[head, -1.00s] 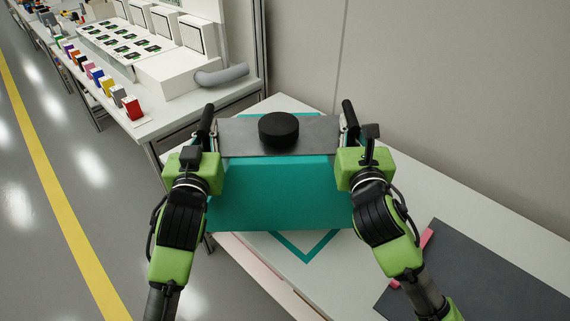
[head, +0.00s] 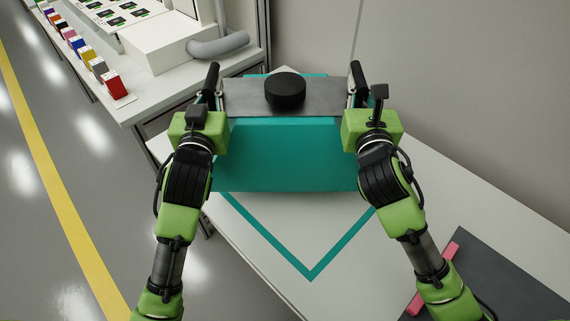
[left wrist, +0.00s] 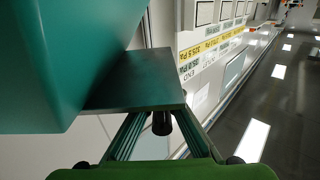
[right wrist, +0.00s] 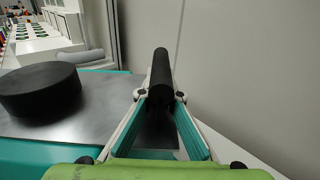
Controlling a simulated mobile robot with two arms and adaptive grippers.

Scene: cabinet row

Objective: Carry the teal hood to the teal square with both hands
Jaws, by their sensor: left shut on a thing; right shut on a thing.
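The teal hood (head: 285,155) has a grey metal top plate (head: 245,98) with a black round knob-like cylinder (head: 285,92) on it. A black handle stands at each end. My left gripper (head: 210,92) is shut on the left handle (left wrist: 162,122). My right gripper (head: 360,92) is shut on the right handle (right wrist: 160,75). The hood hangs between both grippers, roughly level. The teal square (head: 310,274) is an outline on the white table, and its near corner shows in front of the hood. The hood hides its far part. I cannot tell the gap beneath the hood.
The white table (head: 440,190) has bare room to the right. A dark mat (head: 490,270) with a pink strip (head: 432,280) lies at the lower right. A white bench (head: 125,75) with a grey pipe (head: 218,47) and small coloured boxes stands at the left. A wall is behind.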

